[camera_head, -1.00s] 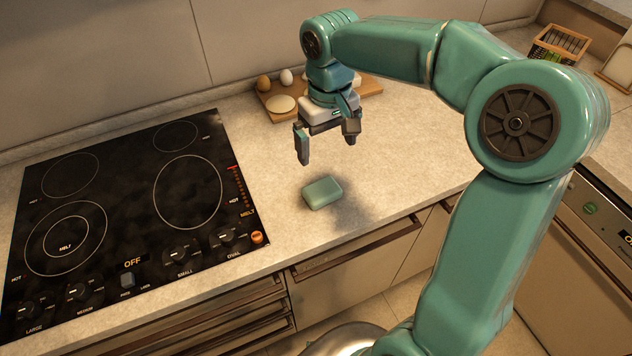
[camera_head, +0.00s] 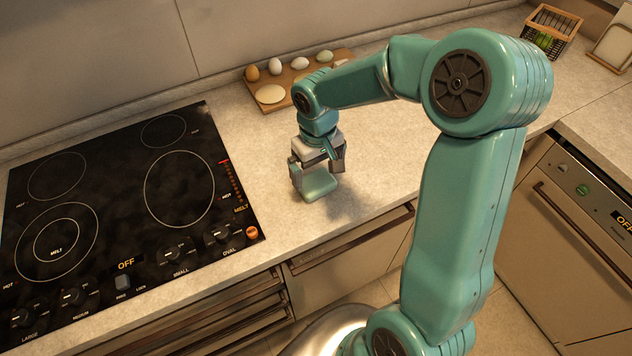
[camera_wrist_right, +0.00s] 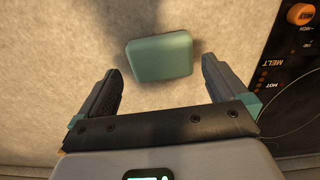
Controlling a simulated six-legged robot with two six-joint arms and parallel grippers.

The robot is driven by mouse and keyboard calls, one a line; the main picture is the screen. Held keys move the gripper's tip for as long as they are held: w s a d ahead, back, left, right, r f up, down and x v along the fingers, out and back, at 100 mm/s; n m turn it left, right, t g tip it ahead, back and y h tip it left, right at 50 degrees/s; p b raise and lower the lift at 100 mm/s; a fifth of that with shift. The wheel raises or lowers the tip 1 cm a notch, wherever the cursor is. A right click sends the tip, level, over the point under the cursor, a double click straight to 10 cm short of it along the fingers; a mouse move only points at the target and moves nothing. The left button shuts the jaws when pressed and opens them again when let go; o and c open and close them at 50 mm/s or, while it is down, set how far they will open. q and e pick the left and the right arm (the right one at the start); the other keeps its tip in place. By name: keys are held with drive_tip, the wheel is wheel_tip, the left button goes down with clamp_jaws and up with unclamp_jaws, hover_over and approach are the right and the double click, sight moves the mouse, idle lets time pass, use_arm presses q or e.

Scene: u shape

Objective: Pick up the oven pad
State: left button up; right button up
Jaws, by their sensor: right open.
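The oven pad (camera_head: 318,187) is a small green rounded block lying on the counter right of the cooktop. My right gripper (camera_head: 317,180) is just above it, pointing down, with its fingers on either side in the head view and its body hiding part of the pad. In the right wrist view the pad (camera_wrist_right: 160,57) lies ahead of and between the open fingers of the gripper (camera_wrist_right: 162,75), with a gap on both sides. The gripper is open and empty. My left gripper is not in view.
A black cooktop (camera_head: 110,215) lies to the left of the pad. A wooden board (camera_head: 300,78) with several eggs stands behind the gripper. A basket (camera_head: 550,30) is at the far right. The counter's front edge is close to the pad.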

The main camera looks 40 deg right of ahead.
sight(316, 181)
drive_tip(key=f, duration=0.4)
drive_tip(key=shift+w, duration=0.2)
drive_tip(key=shift+f, duration=0.15)
drive_tip(key=c, duration=0.7)
drive_tip(key=shift+c, duration=1.2)
drive_tip(key=shift+r, duration=0.5)
wheel_tip(316, 181, up, 19)
